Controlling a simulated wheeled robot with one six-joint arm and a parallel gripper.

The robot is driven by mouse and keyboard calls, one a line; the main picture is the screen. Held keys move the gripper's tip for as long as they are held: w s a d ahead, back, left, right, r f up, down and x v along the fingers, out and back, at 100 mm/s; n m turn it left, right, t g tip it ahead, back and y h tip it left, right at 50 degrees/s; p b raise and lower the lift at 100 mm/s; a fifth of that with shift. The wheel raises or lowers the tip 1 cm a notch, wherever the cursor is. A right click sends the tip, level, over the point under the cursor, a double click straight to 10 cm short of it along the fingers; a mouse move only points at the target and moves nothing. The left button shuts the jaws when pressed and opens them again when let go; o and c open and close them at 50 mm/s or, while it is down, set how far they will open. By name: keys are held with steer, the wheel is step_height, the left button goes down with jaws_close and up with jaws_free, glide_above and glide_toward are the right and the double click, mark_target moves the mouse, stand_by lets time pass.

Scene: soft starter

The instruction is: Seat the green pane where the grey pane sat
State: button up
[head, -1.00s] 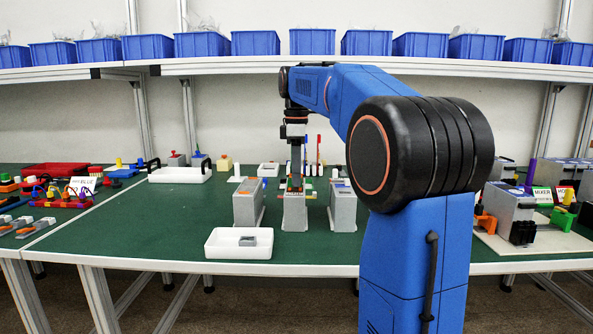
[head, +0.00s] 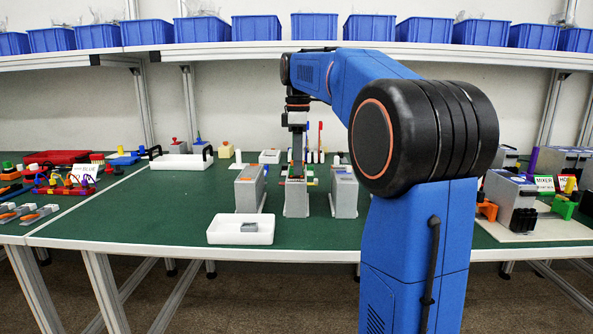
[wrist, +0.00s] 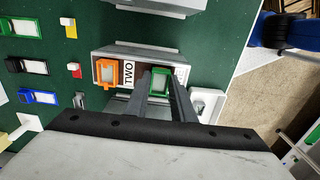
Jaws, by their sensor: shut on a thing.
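My gripper (head: 297,178) reaches straight down onto the top of the middle grey box (head: 297,199). In the wrist view my gripper (wrist: 165,84) is shut on the green pane (wrist: 160,82), a green frame with a pale centre. The pane is at the right part of the top of the box labelled TWO (wrist: 127,72); the fingers hide part of it, and I cannot tell whether it is fully seated. An orange-framed pane (wrist: 108,71) sits left of the label. The grey pane (head: 249,227) lies in the white tray (head: 218,232) at the front.
Similar grey boxes stand left (head: 249,190) and right (head: 344,192) of the middle one. In the wrist view green (wrist: 22,28), black (wrist: 28,66) and blue (wrist: 39,97) framed pieces lie to the left. Bare green tabletop surrounds the front tray.

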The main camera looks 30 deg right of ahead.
steer(key=shift+f, duration=0.2)
steer(key=o, duration=1.6)
steer(key=shift+r, duration=0.1)
steer(key=shift+r, duration=3.45)
